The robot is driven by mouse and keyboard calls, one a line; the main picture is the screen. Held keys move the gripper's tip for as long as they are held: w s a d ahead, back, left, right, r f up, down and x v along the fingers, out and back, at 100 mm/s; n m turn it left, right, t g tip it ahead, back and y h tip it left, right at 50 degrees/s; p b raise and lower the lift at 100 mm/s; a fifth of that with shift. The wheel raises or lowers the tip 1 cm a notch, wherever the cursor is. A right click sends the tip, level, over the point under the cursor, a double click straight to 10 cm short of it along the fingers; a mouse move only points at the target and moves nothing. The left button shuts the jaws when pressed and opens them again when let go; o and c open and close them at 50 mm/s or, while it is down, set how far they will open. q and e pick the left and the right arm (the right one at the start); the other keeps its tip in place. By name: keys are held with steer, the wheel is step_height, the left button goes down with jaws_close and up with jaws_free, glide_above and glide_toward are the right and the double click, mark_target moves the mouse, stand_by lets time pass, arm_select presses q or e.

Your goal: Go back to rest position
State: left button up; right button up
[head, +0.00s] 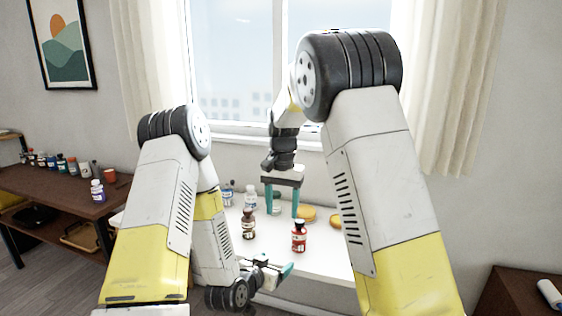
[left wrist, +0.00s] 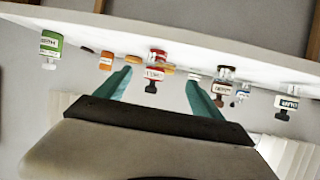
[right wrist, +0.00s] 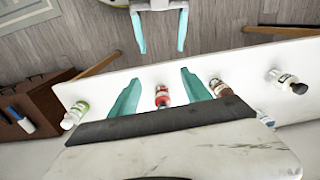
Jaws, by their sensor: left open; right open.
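My left gripper (head: 272,270) is low in the head view, in front of the white table's near edge. It is open and empty, and its two teal fingers stand apart in the left wrist view (left wrist: 160,82). My right gripper (head: 282,202) hangs above the white table, fingers pointing down. It is open and empty, and its spread fingers show in the right wrist view (right wrist: 158,82). A red bottle (head: 299,238) stands on the table and appears between the right fingers (right wrist: 162,96) without being held. The left gripper also shows open at the top of the right wrist view.
The white table (head: 325,262) also bears a brown bottle (head: 248,226), a clear bottle (head: 250,196) and orange round items (head: 307,213). A brown table (head: 60,195) with several bottles stands left. A brown cabinet (head: 515,298) is at lower right. A window is behind.

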arm_select(q)
steer(key=s+a+r+n+g+y, duration=0.15)
steer(key=a+r, duration=0.25)
steer(key=r, duration=0.5)
steer(key=s+a+r+g+y, duration=0.15)
steer(key=a+r, duration=0.25)
steer(key=r, duration=0.5)
arm_select(e)
steer(key=s+d+r+n+t+y, duration=0.2)
steer(key=s+d+r+t+y, duration=0.1)
steer(key=s+d+r, duration=0.85)
arm_select(q)
steer(key=s+a+r+n+g, duration=0.1)
steer(key=s+r, duration=0.4)
steer(key=s, duration=0.5)
steer(key=s+a+r+n+g, duration=0.2)
steer(key=s+r, duration=0.3)
steer(key=s, duration=0.5)
steer(key=shift+a+r, duration=0.25)
steer(key=shift+a, duration=0.25)
arm_select(e)
steer(key=s+d+n+t+h, duration=0.1)
steer(key=s+d+t, duration=0.1)
steer(key=s, duration=1.2)
steer(key=shift+s+d+f+n+t, duration=0.25)
steer(key=shift+d+n+t, duration=0.15)
steer(key=shift+t, duration=0.2)
